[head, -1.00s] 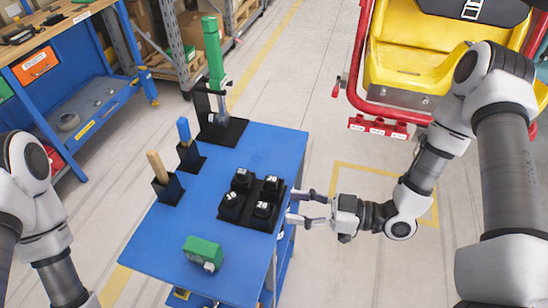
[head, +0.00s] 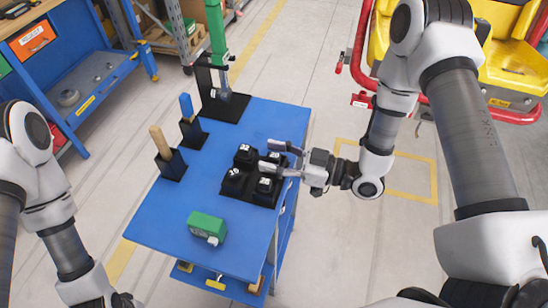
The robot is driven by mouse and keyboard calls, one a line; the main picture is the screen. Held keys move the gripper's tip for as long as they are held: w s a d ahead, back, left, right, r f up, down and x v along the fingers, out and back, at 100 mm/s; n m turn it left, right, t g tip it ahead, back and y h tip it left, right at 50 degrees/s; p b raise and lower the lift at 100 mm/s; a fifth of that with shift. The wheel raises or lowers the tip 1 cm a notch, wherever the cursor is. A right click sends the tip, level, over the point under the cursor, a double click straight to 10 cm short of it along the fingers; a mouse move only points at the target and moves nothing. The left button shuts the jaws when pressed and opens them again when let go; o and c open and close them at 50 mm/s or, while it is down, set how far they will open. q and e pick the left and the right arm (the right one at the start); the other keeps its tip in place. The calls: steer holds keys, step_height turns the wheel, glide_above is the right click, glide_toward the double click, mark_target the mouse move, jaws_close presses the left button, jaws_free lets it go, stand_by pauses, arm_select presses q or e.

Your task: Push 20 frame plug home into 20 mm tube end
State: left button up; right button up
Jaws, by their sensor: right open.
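A black holder (head: 250,199) on the blue cart top carries several black plugs with white number labels, too small to read surely. One is the far left plug (head: 245,154), one the near left plug (head: 233,177), one the near right plug (head: 265,187). The far right plug is mostly hidden by my right gripper (head: 266,155), which is open, its fingers reaching in from the right over the holder. I cannot tell whether they touch a plug. A red tube frame with a white label (head: 361,101) shows beside the yellow seat; my right arm hides part of it. My left gripper is out of view.
The blue cart (head: 175,225) also carries a green device (head: 207,227), a wooden-handled tool (head: 160,142), a blue-handled tool (head: 186,106) and a green upright tool (head: 216,35). A blue workbench (head: 95,75) stands at the left. Floor is clear between cart and seat.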

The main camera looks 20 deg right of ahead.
mark_target(275, 155)
steer(key=shift+d, duration=0.15)
jaws_close()
step_height(275, 155, up, 10)
steer(key=shift+f, duration=0.1)
stand_by(0.4)
